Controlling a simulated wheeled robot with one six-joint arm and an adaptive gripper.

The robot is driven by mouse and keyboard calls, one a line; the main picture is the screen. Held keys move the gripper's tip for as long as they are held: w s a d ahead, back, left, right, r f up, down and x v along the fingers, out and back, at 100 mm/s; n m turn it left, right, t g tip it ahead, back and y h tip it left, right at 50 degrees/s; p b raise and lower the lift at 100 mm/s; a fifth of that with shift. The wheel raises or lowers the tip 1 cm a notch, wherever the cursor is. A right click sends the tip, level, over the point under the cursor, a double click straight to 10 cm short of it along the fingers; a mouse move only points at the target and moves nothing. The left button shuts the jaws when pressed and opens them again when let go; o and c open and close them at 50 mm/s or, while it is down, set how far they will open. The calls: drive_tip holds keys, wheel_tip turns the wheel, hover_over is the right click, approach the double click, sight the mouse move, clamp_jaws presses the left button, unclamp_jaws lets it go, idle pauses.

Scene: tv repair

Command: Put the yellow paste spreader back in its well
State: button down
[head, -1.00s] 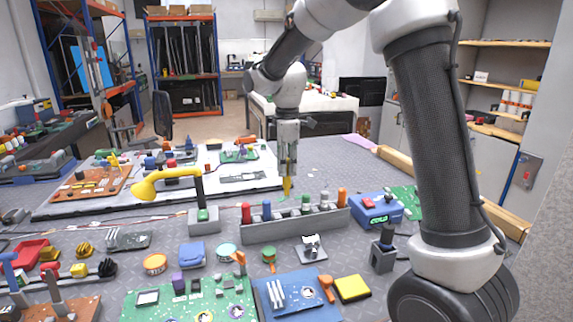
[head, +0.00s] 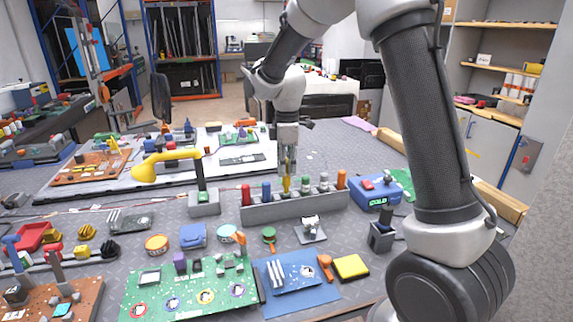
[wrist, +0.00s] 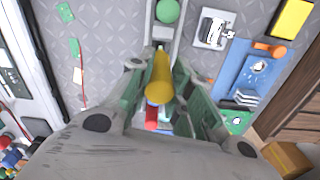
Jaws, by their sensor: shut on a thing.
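My gripper (head: 287,168) is shut on the yellow paste spreader (head: 286,184) and points down at the grey rack (head: 296,209). The spreader is upright, in line with the rack's row, between the blue handle (head: 266,189) and the green handle (head: 305,185). Whether its lower end is in the well or just above it cannot be told. In the wrist view the yellow spreader (wrist: 160,75) is between my fingers, with the green handle (wrist: 167,11) beyond it and the red handle (wrist: 152,115) on the near side. The well itself is hidden.
A metal handle (head: 323,182) and an orange handle (head: 341,179) stand at the rack's right. A yellow lamp (head: 165,161) is to the left, a blue box (head: 376,191) to the right. Circuit boards (head: 190,290) lie in front.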

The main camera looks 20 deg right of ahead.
sight(286, 186)
drive_tip(key=shift+f, duration=0.15)
idle(0.3)
drive_tip(key=shift+f, duration=2.9)
drive_tip(key=shift+f, duration=0.2)
drive_tip(key=c, duration=1.2)
unclamp_jaws()
drive_tip(key=shift+c, duration=0.2)
wheel_tip(286, 186, up, 12)
